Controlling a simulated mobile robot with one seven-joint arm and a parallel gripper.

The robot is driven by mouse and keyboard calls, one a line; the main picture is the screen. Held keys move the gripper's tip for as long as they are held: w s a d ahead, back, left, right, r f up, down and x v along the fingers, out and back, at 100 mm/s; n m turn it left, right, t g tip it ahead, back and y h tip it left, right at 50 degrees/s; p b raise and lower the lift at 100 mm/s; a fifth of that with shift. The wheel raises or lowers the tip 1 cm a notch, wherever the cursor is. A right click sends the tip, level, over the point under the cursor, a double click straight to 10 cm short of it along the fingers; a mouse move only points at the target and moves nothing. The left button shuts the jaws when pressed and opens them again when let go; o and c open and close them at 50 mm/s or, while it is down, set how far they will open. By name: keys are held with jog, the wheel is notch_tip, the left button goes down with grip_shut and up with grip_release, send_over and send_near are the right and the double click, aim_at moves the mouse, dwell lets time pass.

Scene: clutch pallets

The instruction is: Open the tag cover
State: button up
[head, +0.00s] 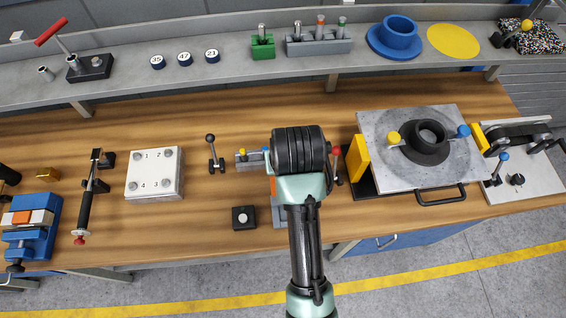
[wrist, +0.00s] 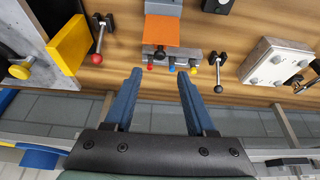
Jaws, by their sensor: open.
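No part is labelled as the tag cover. An orange plate (wrist: 172,31) lies on a grey block (wrist: 163,8) in the wrist view, possibly that cover. Red (wrist: 150,67), blue (wrist: 172,69) and yellow (wrist: 193,69) knobs line the block's edge. In the head view my arm hides most of this block; a sliver of orange (head: 272,186) and the yellow knob (head: 242,152) show. My gripper (wrist: 159,74) is open, its two blue fingers apart and empty, pointing towards the knobbed edge; I cannot tell the distance. The fingers are hidden in the head view.
A red-knobbed lever (wrist: 100,35) and a black-knobbed lever (wrist: 217,70) flank the block. A yellow upright plate (head: 357,160) and a grey plate with a black ring (head: 440,117) stand right. A white numbered block (head: 155,174) stands left. Bare wood lies behind the block.

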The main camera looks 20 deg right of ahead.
jog(key=p+x, duration=0.1)
jog(key=x, duration=0.7)
jog(key=shift+c, duration=0.2)
grip_shut()
dwell(1.2)
